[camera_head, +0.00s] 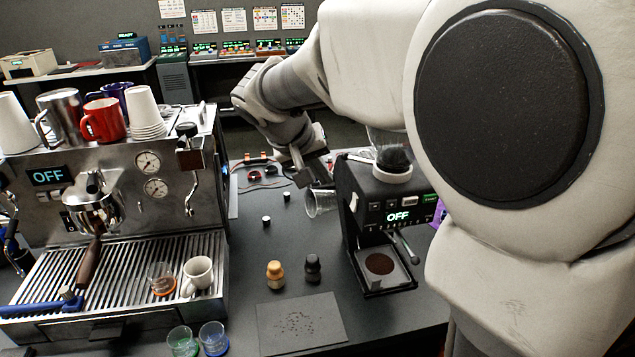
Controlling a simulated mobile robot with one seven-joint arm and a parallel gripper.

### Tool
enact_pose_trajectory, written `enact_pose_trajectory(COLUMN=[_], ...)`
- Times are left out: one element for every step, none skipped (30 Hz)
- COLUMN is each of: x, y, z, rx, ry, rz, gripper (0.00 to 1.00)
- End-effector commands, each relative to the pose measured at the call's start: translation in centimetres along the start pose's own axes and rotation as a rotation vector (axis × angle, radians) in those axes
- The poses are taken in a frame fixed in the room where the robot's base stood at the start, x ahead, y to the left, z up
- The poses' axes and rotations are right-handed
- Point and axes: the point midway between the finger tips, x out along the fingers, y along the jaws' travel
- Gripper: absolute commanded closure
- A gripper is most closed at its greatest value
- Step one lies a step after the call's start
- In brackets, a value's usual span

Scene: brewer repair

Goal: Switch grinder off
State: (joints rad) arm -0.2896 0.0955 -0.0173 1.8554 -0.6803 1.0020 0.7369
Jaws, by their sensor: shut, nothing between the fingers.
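The grinder (372,187) is the black machine right of centre, upright on the dark counter. Its front display (398,216) reads OFF in lit letters. A small pale switch (354,202) shows at the left of its front edge. Dark coffee grounds (379,264) lie in the tray at its base. My gripper (316,176) is shut and empty, just left of the grinder's upper body. It points downward; whether it touches the grinder I cannot tell.
A clear cup (319,203) is just below my gripper. The espresso machine (110,190), also showing OFF, stands at left with cups on top. Cables (262,175) lie behind.

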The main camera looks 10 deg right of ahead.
Motion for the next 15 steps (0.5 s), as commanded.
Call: enact_pose_trajectory(x=[-1.0,-1.5,-2.1,-2.5,-2.8,-3.2,-3.5,-3.6,-3.8,-3.9,-4.0,-4.1,-4.1,-4.1,-4.1], y=[0.0,0.1,0.2,0.3,0.3,0.4,0.5,0.5,0.6,0.6,0.6,0.6,0.6,0.6,0.6], z=[-0.1,-0.1,-0.1,-0.1,-0.1,-0.1,-0.1,-0.1,-0.1,-0.1,-0.1,-0.1,-0.1,-0.1,-0.1], rx=[0.0,0.0,-0.001,-0.002,-0.002,-0.001,-0.001,-0.001,-0.001,-0.001,-0.001,-0.001,-0.001,-0.001,-0.002], ry=[0.003,0.004,0.003,0.003,0.003,0.001,0.001,0.001,0.0,-0.001,-0.001,-0.001,-0.001,-0.001,-0.001], rz=[-0.003,-0.003,-0.002,-0.002,-0.002,-0.001,-0.001,-0.001,-0.001,-0.001,-0.001,-0.001,-0.001,-0.001,-0.001], gripper=[1.0,1.0,1.0,1.0,1.0,1.0,1.0,1.0,1.0,1.0,1.0,1.0,1.0,1.0,1.0])
